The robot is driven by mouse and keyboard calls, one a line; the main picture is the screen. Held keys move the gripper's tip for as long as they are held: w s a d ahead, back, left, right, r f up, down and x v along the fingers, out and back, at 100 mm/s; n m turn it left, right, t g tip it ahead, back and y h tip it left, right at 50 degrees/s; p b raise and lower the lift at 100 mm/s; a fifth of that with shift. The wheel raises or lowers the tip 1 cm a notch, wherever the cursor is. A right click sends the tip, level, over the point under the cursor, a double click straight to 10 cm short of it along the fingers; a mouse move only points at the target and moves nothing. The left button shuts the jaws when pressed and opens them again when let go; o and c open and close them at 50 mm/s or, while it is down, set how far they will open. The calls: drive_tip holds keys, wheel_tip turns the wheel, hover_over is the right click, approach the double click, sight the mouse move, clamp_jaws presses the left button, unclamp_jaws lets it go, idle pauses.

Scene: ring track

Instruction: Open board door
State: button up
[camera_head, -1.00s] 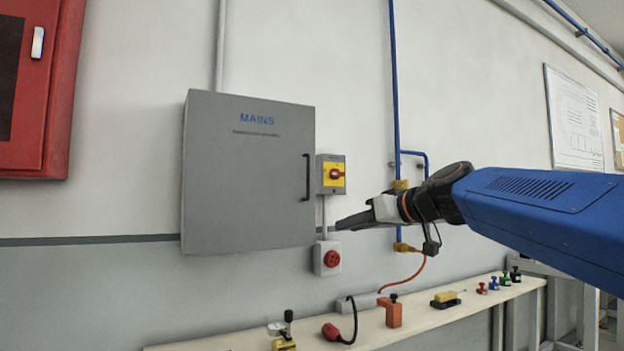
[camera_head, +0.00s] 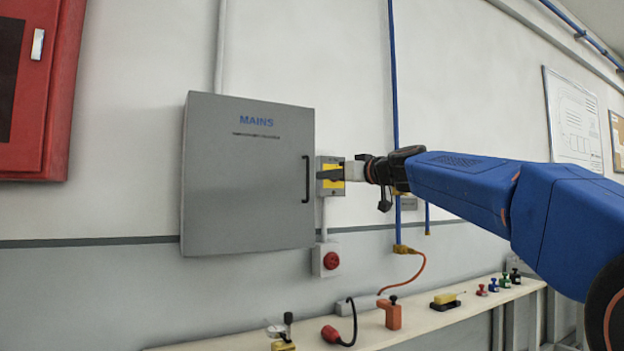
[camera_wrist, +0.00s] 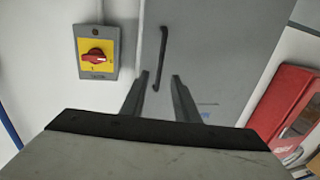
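The grey board door (camera_head: 248,180), marked MAINS, is shut on the wall. Its dark vertical handle (camera_head: 307,178) is near the door's right edge. My gripper (camera_head: 328,174) is in front of the yellow and grey switch, just right of the handle, and covers the switch's knob in the head view. In the wrist view my gripper (camera_wrist: 160,80) is open, with its two fingers apart and nothing between them. The handle (camera_wrist: 161,57) shows in that view just beyond the fingertips, nearer the left finger. No contact with it is visible.
The rotary switch (camera_wrist: 96,53) with a red knob sits beside the board. A red round socket (camera_head: 331,260) is below it. A red cabinet (camera_head: 38,90) hangs at the left. A shelf (camera_head: 440,317) with small items runs below.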

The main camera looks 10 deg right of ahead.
sight(312, 177)
drive_tip(key=x, duration=0.8)
drive_tip(key=shift+w+a, duration=0.2)
drive_tip(key=shift+w, duration=0.1)
clamp_jaws()
